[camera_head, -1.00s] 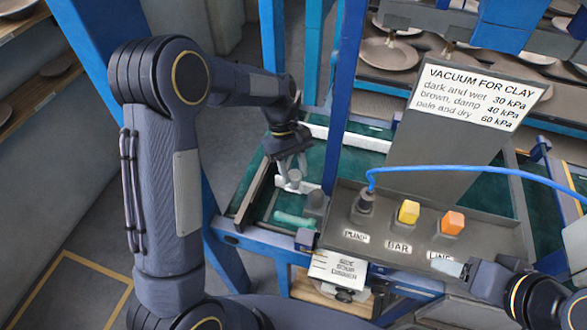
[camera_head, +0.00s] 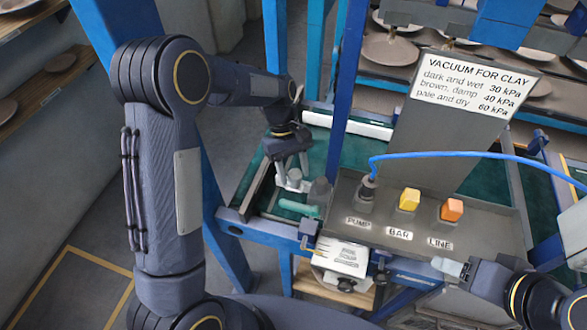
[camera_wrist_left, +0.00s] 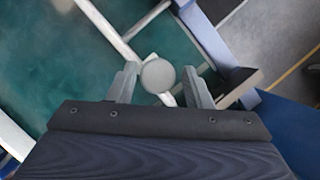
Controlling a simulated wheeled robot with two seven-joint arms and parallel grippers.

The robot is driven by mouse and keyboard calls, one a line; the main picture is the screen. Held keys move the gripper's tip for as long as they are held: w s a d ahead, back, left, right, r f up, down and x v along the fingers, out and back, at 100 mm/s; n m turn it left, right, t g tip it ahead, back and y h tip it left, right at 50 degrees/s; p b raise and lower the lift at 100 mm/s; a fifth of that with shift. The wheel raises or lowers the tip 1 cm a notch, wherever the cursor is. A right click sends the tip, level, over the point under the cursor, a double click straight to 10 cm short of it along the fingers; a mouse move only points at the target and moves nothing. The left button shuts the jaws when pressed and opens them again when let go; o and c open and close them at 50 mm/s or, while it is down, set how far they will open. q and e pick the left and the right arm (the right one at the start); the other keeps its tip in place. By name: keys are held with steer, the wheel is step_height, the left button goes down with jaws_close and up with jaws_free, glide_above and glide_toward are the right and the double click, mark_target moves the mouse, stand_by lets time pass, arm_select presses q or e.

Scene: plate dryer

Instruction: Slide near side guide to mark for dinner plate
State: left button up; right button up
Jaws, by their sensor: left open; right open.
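My left gripper (camera_head: 292,168) is open over the green bed, with its fingers pointing down. A round grey knob (camera_wrist_left: 158,75) shows between its open fingers in the left wrist view. The knob also shows in the head view (camera_head: 294,175), on a pale guide piece. A pale rail (camera_wrist_left: 108,33) runs diagonally past the knob. Contact between fingers and knob cannot be told. The mark for the dinner plate cannot be made out. My right gripper (camera_head: 453,267) is at the lower right, in front of the control box, away from the guide.
A blue post (camera_head: 343,100) rises beside my left gripper.

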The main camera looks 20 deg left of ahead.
arm_select(q)
steer(key=shift+o, duration=0.7)
steer(key=shift+s, duration=0.15)
steer(key=v, duration=0.7)
steer(key=shift+r+b, duration=0.3)
steer(key=shift+r, duration=0.1)
steer(key=shift+o, duration=0.2)
